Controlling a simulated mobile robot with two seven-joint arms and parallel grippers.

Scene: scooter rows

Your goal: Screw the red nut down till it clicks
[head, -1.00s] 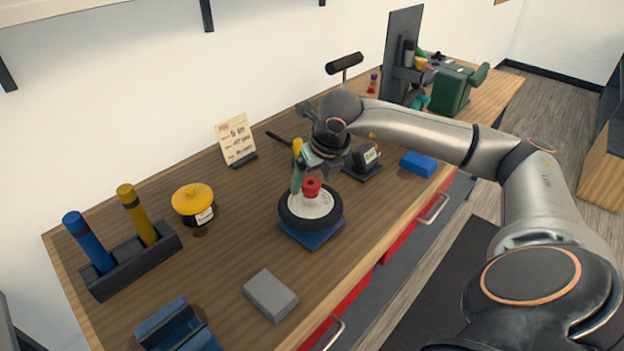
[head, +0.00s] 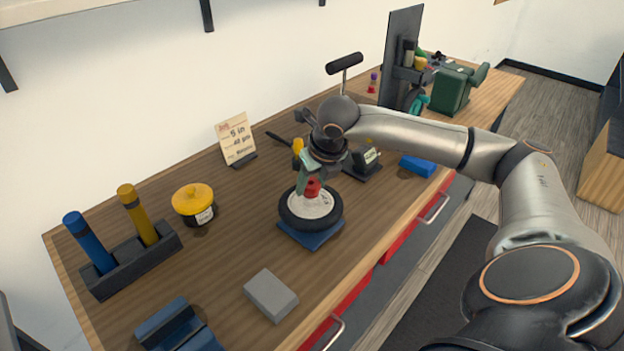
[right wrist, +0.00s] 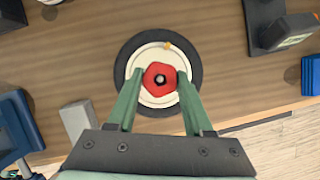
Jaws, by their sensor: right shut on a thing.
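The red nut (head: 312,188) sits at the centre of a small wheel (head: 296,222) with a black tyre and white hub. The wheel lies flat on a blue block (head: 312,239) on the bench. In the right wrist view the red nut (right wrist: 154,84) shows a dark round centre, with a green finger on each side. My right gripper (right wrist: 160,88) is shut on the nut from above. In the head view the right gripper (head: 311,180) partly hides the nut. My left gripper is not in view.
A yellow-lidded pot (head: 193,203) and a holder (head: 135,266) with blue and yellow cylinders stand left. A grey block (head: 270,295) lies in front. A small black display (head: 362,163) and a blue block (head: 418,165) stand right of the wheel.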

